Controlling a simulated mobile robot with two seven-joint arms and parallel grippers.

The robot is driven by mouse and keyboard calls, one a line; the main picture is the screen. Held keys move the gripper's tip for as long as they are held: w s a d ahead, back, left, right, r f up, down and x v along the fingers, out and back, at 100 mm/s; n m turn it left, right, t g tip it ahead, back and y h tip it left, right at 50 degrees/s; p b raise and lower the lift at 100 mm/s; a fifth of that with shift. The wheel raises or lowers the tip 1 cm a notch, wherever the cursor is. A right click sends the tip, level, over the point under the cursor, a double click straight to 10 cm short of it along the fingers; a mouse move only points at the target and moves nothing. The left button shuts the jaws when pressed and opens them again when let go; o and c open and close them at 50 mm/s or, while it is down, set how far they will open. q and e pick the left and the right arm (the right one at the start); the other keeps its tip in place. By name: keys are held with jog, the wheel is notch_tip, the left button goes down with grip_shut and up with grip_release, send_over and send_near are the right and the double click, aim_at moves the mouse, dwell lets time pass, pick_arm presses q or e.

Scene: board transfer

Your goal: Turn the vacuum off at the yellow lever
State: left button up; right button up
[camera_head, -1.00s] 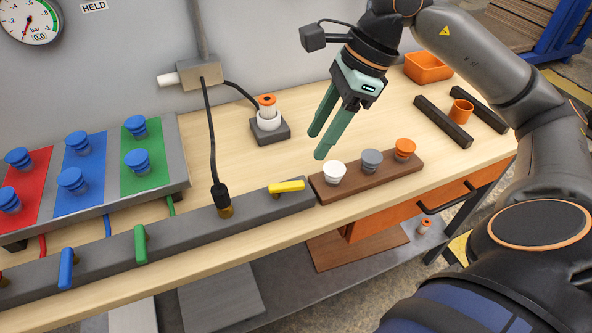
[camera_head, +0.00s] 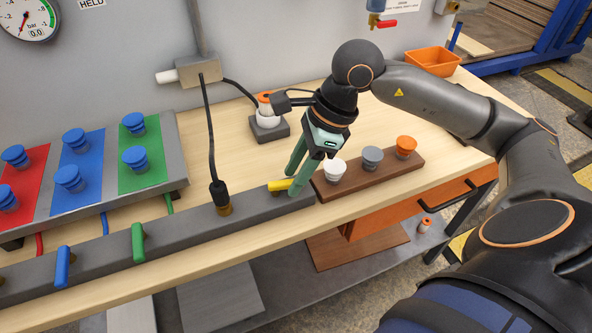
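The yellow lever (camera_head: 278,185) sits on the right end of the dark grey manifold bar (camera_head: 185,221). It lies roughly along the bar, and its right part is hidden behind a finger. My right gripper (camera_head: 291,184), with pale green fingers, is low over that end of the bar. Its fingers are apart, one behind the lever and one in front. I cannot tell whether they touch it. My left gripper is not in view.
A green lever (camera_head: 138,243) and a blue lever (camera_head: 62,268) stand farther left on the bar. A brown rack (camera_head: 368,173) with white, grey and orange cups is close right of my gripper. A black hose plug (camera_head: 219,194) stands left of the lever. A gauge (camera_head: 28,14) hangs on the wall.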

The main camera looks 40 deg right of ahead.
grip_shut()
jog(key=shift+w, duration=0.1)
dwell(0.3)
jog(key=shift+w+d+n+g+b, duration=0.15)
jog(key=shift+w+n+g+b, duration=0.15)
jog(key=shift+n, duration=0.5)
jog(key=shift+w+n, duration=0.1)
jog(key=shift+n, duration=0.5)
jog(key=shift+o, duration=0.7)
grip_release()
